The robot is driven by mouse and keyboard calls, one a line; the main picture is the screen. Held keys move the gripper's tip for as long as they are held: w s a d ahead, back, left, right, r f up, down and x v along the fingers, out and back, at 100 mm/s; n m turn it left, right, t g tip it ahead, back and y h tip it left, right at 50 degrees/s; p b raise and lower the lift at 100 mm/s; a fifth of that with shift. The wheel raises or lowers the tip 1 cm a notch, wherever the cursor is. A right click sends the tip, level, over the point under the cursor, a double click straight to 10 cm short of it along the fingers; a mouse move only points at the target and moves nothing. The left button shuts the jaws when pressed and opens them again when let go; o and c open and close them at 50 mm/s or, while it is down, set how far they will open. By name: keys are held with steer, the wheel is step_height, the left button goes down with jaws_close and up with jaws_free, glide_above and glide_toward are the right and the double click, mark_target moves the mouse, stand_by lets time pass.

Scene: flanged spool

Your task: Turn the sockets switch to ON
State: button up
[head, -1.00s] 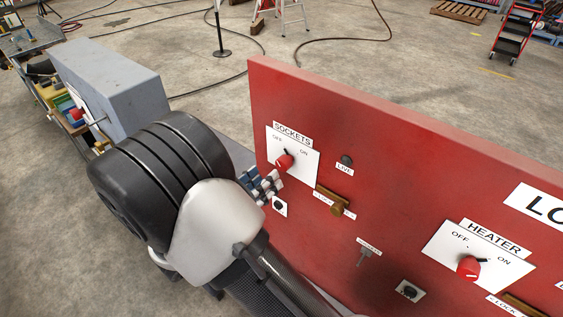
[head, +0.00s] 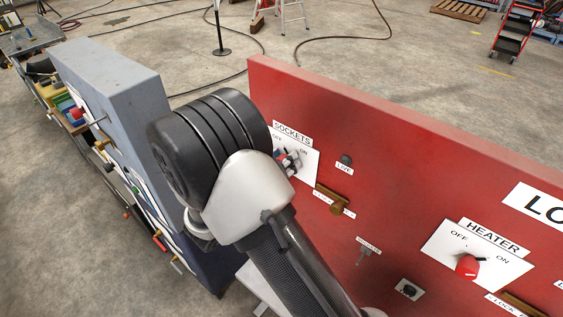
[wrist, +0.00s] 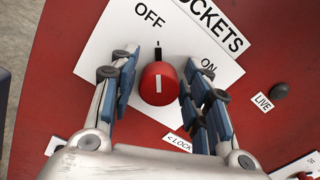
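The sockets switch is a red knob (wrist: 159,84) on a white plate (wrist: 110,40) marked OFF and ON, fixed to the red panel (head: 400,150). In the wrist view its white line and the black mark above it sit between the two words, nearer OFF. My gripper (wrist: 160,95) is open, with one blue-padded finger on each side of the knob and a visible gap on both sides. In the head view my gripper (head: 287,160) is at the sockets plate (head: 306,165), and my arm hides part of the plate.
A brass lock slider (head: 333,200) is just below right of the plate, and a LIVE lamp (head: 346,160) is to its right. A heater switch (head: 467,266) is further right. A grey-blue panel (head: 115,85) stands to the left.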

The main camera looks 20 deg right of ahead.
steer(key=c, duration=0.7)
steer(key=shift+c, duration=0.2)
steer(key=shift+f+m+b, duration=0.1)
steer(key=shift+m+b, duration=0.2)
steer(key=shift+b, duration=0.05)
steer(key=m+b, duration=0.2)
steer(key=shift+m, duration=0.4)
steer(key=m+b, duration=0.4)
steer(key=b, duration=0.1)
steer(key=shift+s+f+m, duration=0.1)
steer(key=shift+m, duration=0.2)
steer(key=m+b, duration=0.4)
steer(key=b, duration=0.1)
steer(key=shift+s+d+f+m, duration=0.1)
steer(key=shift+m, duration=0.2)
steer(key=m+b, duration=0.3)
steer(key=b, duration=0.1)
steer(key=shift+r+m+b, duration=0.2)
steer(key=shift+m+b, duration=0.1)
steer(key=shift+b, duration=0.15)
